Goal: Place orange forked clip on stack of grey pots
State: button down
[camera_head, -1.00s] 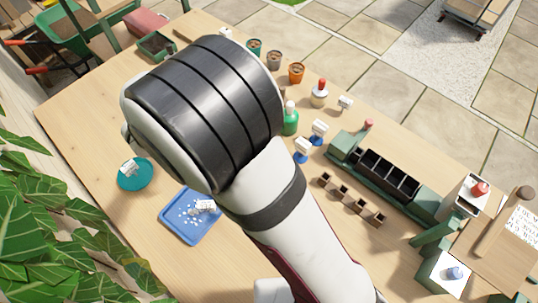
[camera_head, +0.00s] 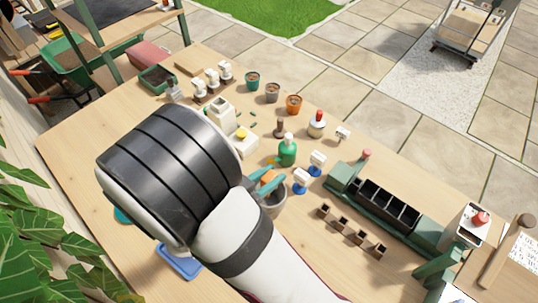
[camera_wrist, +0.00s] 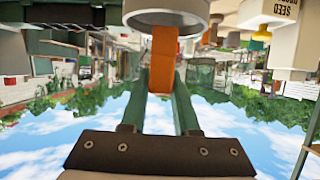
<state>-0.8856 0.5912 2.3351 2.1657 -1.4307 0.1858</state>
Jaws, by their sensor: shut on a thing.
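My gripper (camera_head: 267,184) has teal-green fingers and is shut on the orange forked clip (camera_head: 269,176). In the head view the clip is right at the stack of grey pots (camera_head: 273,204), near the upper rim. My arm hides part of the stack. In the wrist view, which is upside down, the clip (camera_wrist: 162,60) stands between the fingers (camera_wrist: 162,95) and overlaps the pale round rim of the pots (camera_wrist: 140,20). I cannot tell whether the clip touches the rim.
A green bottle (camera_head: 287,150) and two blue-and-white items (camera_head: 300,181) stand close by the pots. A green rack with black cells (camera_head: 388,199) and small brown pots (camera_head: 352,231) lie to the right. A blue tray (camera_head: 178,262) is partly hidden by my arm.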

jog(key=shift+f, duration=0.15)
jog(key=c, duration=0.7)
grip_release()
jog(key=shift+o, duration=0.2)
